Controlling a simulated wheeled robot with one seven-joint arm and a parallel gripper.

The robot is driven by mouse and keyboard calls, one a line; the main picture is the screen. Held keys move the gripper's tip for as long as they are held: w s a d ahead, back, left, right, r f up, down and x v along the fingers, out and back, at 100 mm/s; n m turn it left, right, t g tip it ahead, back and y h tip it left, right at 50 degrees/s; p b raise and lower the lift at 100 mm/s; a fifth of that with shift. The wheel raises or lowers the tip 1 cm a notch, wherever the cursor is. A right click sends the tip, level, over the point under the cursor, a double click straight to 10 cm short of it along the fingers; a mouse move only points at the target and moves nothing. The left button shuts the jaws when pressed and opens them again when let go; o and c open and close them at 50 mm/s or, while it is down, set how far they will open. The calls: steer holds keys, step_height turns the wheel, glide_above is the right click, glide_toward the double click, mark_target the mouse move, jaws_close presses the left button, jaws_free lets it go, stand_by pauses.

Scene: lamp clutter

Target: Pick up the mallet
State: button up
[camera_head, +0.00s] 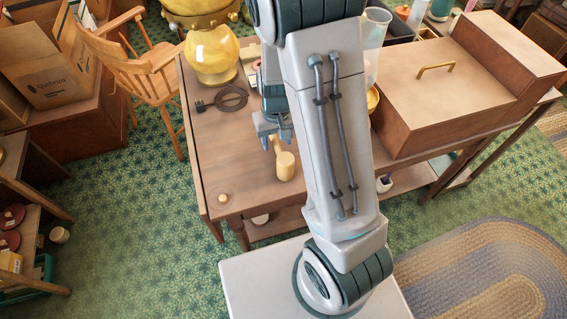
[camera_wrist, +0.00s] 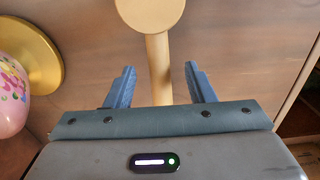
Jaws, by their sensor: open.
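The mallet is pale wood with a thick round head (camera_head: 285,165) and a thinner handle (camera_head: 276,144). It lies on the brown wooden table (camera_head: 240,180). In the wrist view the round head (camera_wrist: 150,12) is at the top, and the handle (camera_wrist: 159,70) runs down between the fingers. My gripper (camera_head: 266,140) is over the handle end of the mallet. In the wrist view my gripper (camera_wrist: 162,85) is open, with one blue finger on each side of the handle and gaps between. The handle's near end is hidden behind the gripper body.
A yellow lamp (camera_head: 212,55) and a coiled black cord (camera_head: 228,97) are at the table's back left. A small round knob (camera_head: 223,198) lies near the front left corner. A large wooden box (camera_head: 430,90) stands right. A gold disc (camera_wrist: 30,55) and a pink patterned object (camera_wrist: 10,95) are beside the gripper.

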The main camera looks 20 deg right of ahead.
mark_target(277, 143)
step_height(277, 143, down, 4)
steer(key=shift+r, duration=0.2)
steer(key=c, duration=1.1)
steer(key=shift+o, duration=0.3)
steer(key=shift+r, duration=0.15)
